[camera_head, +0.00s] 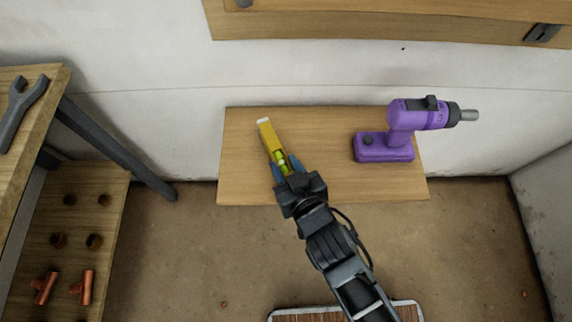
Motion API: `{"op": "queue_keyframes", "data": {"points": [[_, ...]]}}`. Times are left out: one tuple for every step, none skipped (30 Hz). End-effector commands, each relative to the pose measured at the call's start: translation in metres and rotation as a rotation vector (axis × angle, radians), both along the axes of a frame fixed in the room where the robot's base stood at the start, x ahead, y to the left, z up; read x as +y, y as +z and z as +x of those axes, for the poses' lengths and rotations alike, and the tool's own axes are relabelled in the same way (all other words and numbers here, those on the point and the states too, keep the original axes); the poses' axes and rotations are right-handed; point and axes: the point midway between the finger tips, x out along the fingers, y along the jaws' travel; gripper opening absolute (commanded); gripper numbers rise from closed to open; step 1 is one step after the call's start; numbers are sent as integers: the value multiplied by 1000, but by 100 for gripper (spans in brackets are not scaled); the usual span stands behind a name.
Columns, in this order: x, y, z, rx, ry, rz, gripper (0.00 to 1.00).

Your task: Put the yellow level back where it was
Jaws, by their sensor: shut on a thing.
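The yellow level (267,136) shows in the head view, over the left part of a wooden shelf (330,125) on the back wall. It has a pale end cap at its far end and a green vial near my gripper. My gripper (284,167) is shut on the near end of the level, with its blue fingers on either side. The level points away from me and slightly left. I cannot tell whether it touches the shelf or is held just above it. Its near end is partly hidden by the gripper.
A purple drill (400,130) stands on the right part of the same shelf. Another wooden shelf (300,22) is higher on the wall. At left, a bench (50,95) holds a grey wrench (22,105), above a holed board (75,215) with copper fittings (86,287). The shelf's middle is clear.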

Motion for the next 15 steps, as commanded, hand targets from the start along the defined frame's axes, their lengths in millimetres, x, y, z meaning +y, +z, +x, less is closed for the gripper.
{"op": "queue_keyframes", "data": {"points": [[0, 1, 0, -2, 0, 1, 0], [0, 1, 0, -2, 0, 1, 0], [0, 1, 0, -2, 0, 1, 0], [0, 0, 0, -2, 0, 1, 0], [0, 0, 0, -1, 0, 0, 0], [0, 0, 0, -2, 0, 1, 0], [0, -1, 0, -1, 0, 0, 0], [0, -1, 0, -1, 0, 0, 0], [0, -2, 0, -1, 0, 0, 0], [0, -3, 0, -1, 0, 0, 0], [0, -3, 0, -1, 0, 0, 0], [0, -4, 0, -1, 0, 0, 0], [0, -5, 0, -2, 0, 1, 0], [0, -5, 0, -2, 0, 1, 0], [0, -6, 1, -2, 0, 1, 0]]}}
